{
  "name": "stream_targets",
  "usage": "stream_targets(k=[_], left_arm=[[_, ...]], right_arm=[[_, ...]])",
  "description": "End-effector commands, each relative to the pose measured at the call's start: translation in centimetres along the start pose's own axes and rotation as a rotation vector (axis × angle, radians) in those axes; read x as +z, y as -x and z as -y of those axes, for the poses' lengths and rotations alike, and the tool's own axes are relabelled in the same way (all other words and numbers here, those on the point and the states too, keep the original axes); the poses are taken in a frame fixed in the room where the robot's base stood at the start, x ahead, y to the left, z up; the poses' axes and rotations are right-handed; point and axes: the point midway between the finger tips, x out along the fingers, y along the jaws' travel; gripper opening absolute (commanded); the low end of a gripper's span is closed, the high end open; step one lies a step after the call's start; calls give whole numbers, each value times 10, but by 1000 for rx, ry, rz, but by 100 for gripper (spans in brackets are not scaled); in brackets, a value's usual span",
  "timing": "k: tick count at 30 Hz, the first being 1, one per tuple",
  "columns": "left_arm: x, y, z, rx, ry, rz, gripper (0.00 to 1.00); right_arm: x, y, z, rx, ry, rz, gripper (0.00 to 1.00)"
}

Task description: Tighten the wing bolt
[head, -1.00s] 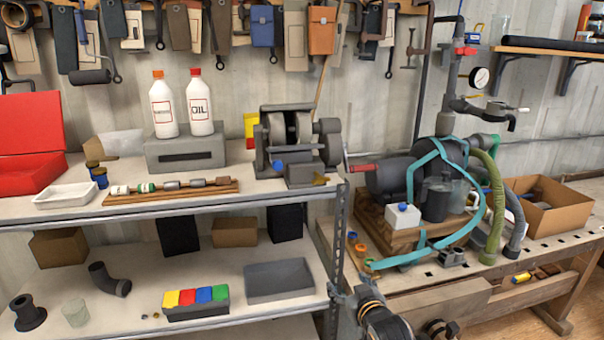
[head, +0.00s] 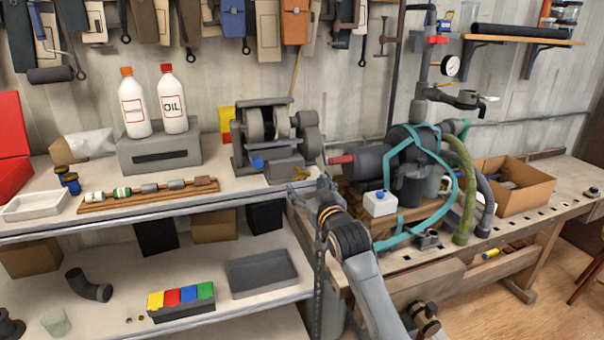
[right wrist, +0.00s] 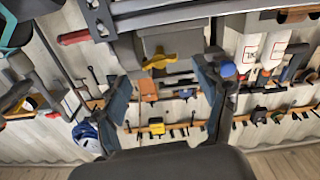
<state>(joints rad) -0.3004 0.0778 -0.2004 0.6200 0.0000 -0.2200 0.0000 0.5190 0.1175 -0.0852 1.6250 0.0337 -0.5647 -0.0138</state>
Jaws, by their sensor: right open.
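The yellow wing bolt (head: 301,173) is on the lower right front of the grey bench grinder (head: 275,135), on the shelf's top board. In the right wrist view the wing bolt (right wrist: 160,61) shows between the two fingers, apart from both. My right gripper (head: 321,184) is just right of and in front of the bolt in the head view. In the right wrist view the right gripper (right wrist: 163,78) is open and empty, with its fingers wide apart. The exact gap in depth to the bolt cannot be told. My left gripper is not in view.
A blue knob (right wrist: 228,70) on the grinder is close to one finger. A red-handled part (head: 341,159) and the pump with teal straps (head: 410,180) stand right of the gripper on the workbench. The shelf post (head: 319,285) is below. Bottles (head: 173,100) stand behind left.

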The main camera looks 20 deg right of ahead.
Motion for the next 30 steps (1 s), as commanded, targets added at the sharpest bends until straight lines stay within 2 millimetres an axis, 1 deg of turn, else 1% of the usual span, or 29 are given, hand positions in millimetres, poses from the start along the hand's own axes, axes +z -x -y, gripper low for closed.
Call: stream_targets(k=[1, 3, 6, 10, 15, 24, 29, 30], left_arm=[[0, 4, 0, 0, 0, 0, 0], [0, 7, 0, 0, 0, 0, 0], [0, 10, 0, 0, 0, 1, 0], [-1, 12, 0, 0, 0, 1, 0], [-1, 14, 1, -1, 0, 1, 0], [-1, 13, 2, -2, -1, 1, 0], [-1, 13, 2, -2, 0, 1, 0], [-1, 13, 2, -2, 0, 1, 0]], right_arm=[[-2, -8, 0, 0, -1, 1, 72], [-2, -18, 0, 0, -1, 1, 72], [-2, -31, 0, 0, -1, 0, 72], [-1, -42, 0, 0, -1, 0, 72], [0, -49, 0, 0, -1, -1, 72], [0, -50, 0, 0, -1, -1, 72], [0, -50, 0, 0, -1, 0, 39], [0, -50, 0, 0, -1, 0, 31]])
